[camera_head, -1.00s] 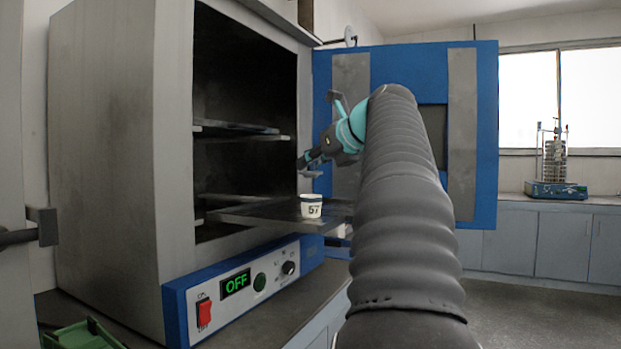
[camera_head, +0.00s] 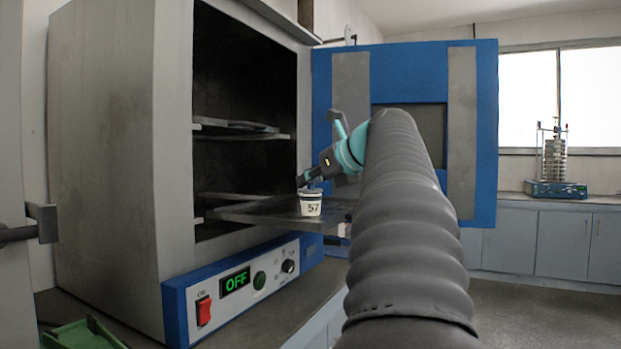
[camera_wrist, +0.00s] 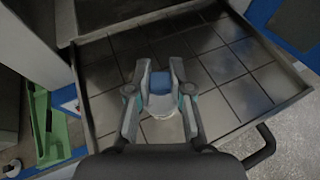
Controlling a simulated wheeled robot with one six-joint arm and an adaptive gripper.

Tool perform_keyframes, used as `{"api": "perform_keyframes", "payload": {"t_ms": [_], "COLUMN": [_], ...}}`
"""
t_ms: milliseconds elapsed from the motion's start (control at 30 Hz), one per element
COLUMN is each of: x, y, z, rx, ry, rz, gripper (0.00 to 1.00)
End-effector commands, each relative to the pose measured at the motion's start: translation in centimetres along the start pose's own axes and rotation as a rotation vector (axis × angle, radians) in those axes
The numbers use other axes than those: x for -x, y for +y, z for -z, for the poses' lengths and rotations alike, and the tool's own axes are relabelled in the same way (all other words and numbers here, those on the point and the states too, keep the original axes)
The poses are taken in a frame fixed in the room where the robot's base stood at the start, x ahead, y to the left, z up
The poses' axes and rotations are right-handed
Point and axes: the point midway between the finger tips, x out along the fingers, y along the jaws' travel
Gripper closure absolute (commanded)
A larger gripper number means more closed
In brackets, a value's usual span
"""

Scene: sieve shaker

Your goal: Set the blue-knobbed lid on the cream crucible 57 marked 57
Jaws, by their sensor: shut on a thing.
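The cream crucible 57 (camera_head: 311,208) stands upright on the pulled-out dark oven shelf (camera_head: 262,212), with its number 57 facing my body camera. My gripper (camera_head: 306,181) is directly over the crucible. In the wrist view my gripper (camera_wrist: 160,86) is shut on the blue knob (camera_wrist: 160,80) of the lid. The pale lid (camera_wrist: 160,105) shows below the knob, between the fingers. The lid is at the crucible's mouth; whether it rests fully on the rim I cannot tell. The crucible is mostly hidden under the lid and fingers in the wrist view.
The oven (camera_head: 110,150) stands at the left, its blue door (camera_head: 420,75) open behind my arm. Another shelf (camera_head: 238,127) sits above inside. A green tray (camera_wrist: 60,130) lies at the left. The shelf around the crucible is clear.

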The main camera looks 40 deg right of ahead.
Motion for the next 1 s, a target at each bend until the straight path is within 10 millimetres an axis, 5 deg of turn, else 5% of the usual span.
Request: {"api": "perform_keyframes", "payload": {"t_ms": [100, 133, 233, 667, 1000], "x": [-0.1, -0.1, -0.1, 0.3, 6.8], "y": [0.0, 0.0, 0.0, 0.0, -0.1], "z": [0.3, 0.3, 0.3, -0.8, -0.7], "rx": [0.0, 0.0, 0.0, 0.001, 0.0], "ry": [0.0, 0.0, 0.0, -0.001, -0.002], "rz": [0.0, 0.0, 0.0, 0.0, 0.004], "gripper": [0.98, 0.75, 0.55, 0.55, 0.55]}}
